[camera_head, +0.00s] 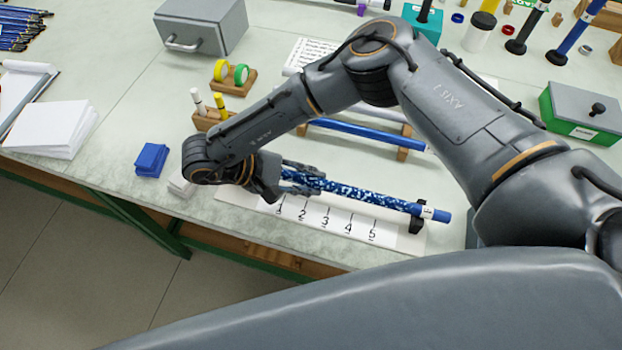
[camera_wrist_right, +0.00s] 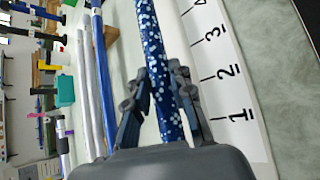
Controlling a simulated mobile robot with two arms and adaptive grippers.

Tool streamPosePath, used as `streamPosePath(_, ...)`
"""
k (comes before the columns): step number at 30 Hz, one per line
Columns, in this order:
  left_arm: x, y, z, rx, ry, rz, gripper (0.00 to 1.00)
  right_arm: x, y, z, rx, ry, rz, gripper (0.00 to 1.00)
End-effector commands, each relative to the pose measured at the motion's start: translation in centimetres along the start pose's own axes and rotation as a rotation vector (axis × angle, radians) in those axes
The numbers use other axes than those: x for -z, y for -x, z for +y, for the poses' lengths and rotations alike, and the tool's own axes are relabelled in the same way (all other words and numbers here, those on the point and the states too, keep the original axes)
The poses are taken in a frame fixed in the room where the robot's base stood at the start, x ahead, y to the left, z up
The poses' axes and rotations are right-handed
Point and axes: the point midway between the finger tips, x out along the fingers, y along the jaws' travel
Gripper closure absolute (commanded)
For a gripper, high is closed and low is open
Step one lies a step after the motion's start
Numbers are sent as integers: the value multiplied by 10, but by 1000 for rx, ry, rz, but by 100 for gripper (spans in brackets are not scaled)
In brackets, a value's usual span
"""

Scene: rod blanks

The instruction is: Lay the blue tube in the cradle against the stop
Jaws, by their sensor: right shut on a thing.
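A blue tube with white speckles (camera_head: 357,193) is held at its left end by my right gripper (camera_head: 300,182). It has a white label band and a plain blue right end. In the right wrist view the tube (camera_wrist_right: 155,65) runs between the two fingers (camera_wrist_right: 158,105). It lies along a white strip numbered 1 to 5 (camera_head: 345,222), over or on it; I cannot tell if it rests there. A black upright piece (camera_head: 417,222) stands at the tube's right end, near the label. I cannot tell whether it is cradle or stop. My left gripper is not in view.
Behind are a plain blue rod (camera_head: 370,133) and grey rods on wooden supports (camera_head: 404,142). A blue block (camera_head: 151,160) and a marker holder (camera_head: 207,119) stand to the left. A green box (camera_head: 578,115) stands at right. The table's front edge is close.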

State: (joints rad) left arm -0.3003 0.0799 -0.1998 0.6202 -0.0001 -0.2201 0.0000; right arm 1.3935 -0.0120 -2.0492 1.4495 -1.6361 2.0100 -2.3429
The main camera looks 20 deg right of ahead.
Motion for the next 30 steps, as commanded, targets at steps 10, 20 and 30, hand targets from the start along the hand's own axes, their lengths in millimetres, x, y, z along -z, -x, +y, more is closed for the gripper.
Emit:
streamPosePath(10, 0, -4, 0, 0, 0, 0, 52, 3, 3, 0, 0, 0, 0, 100)
streamPosePath(20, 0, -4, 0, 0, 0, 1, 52, 3, 3, 0, 0, 1, -1, 51)
streamPosePath(30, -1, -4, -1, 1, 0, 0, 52, 4, 20, 0, -2, -1, 3, 51)
